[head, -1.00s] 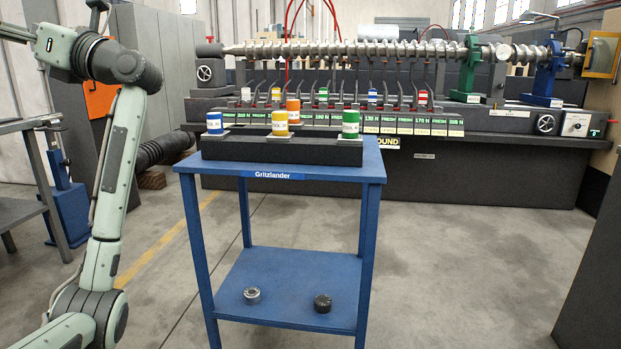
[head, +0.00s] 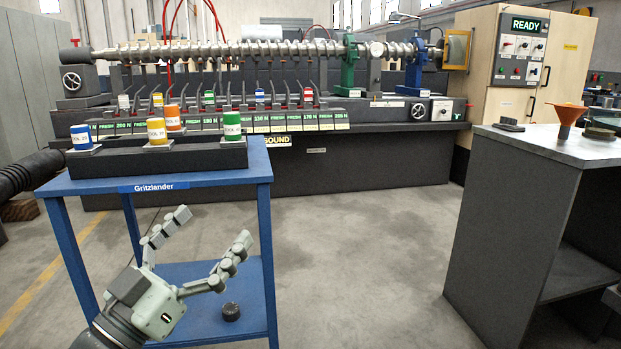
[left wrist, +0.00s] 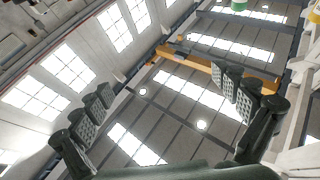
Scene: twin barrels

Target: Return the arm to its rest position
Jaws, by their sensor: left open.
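My left gripper (head: 212,230) is open and empty in the head view, in front of the blue Gritzlander cart (head: 264,172), with its fingers pointing up. In the left wrist view its two fingers (left wrist: 165,105) stand wide apart with only the roof and windows between them. My right gripper is in neither view now.
A dark rack on the cart holds blue (head: 81,137), yellow (head: 157,131), orange (head: 172,118) and green (head: 232,126) labelled cans. A black round part (head: 231,312) lies on the lower shelf. A grey-topped bench (head: 560,145) stands at right. Floor between is clear.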

